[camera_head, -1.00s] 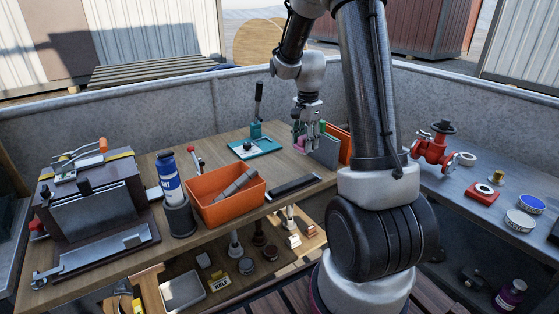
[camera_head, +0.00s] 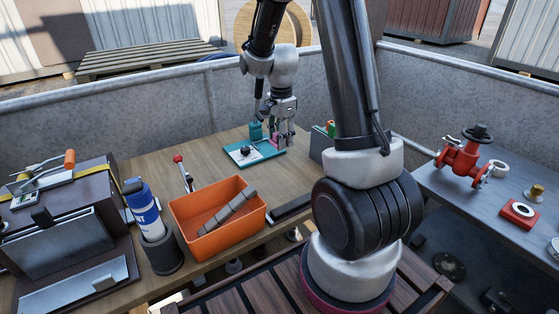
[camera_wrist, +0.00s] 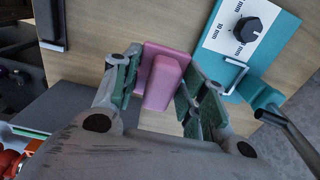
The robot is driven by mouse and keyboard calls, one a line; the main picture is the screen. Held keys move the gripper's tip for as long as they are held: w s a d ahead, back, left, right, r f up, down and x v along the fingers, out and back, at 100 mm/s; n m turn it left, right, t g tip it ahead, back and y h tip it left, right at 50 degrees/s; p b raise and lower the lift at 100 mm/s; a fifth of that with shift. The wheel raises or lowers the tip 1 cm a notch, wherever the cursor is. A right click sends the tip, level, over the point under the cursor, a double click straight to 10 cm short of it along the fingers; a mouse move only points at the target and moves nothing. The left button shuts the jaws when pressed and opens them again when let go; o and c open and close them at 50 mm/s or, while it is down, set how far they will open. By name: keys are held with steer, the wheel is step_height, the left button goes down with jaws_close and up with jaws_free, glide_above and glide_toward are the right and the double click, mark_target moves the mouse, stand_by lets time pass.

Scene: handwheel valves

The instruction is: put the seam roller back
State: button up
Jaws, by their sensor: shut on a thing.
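My gripper (camera_head: 284,143) is shut on a pink block (camera_wrist: 165,82), seen between the two fingers in the wrist view. The block has a wider flat pink plate behind it; I cannot tell whether it is the seam roller. In the head view the gripper hangs over the wooden bench, at the right edge of a teal tray (camera_head: 232,158) that holds a white card with a black knob. The tray and the knob (camera_wrist: 246,30) also show at the upper right of the wrist view. No roller wheel is clearly visible.
A grey upright holder (camera_head: 321,146) stands right of the gripper. An orange bin (camera_head: 193,236) with a grey bar in it, a blue-and-white can (camera_head: 143,203) and a dark toolbox (camera_head: 75,207) stand to the left. A red valve (camera_head: 462,160) sits on the right-hand bench.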

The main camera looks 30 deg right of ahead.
step_height(320, 180, down, 8)
stand_by(0.4)
steer(key=shift+f, duration=0.15)
steer(key=o, duration=1.1)
steer(key=shift+c, duration=0.2)
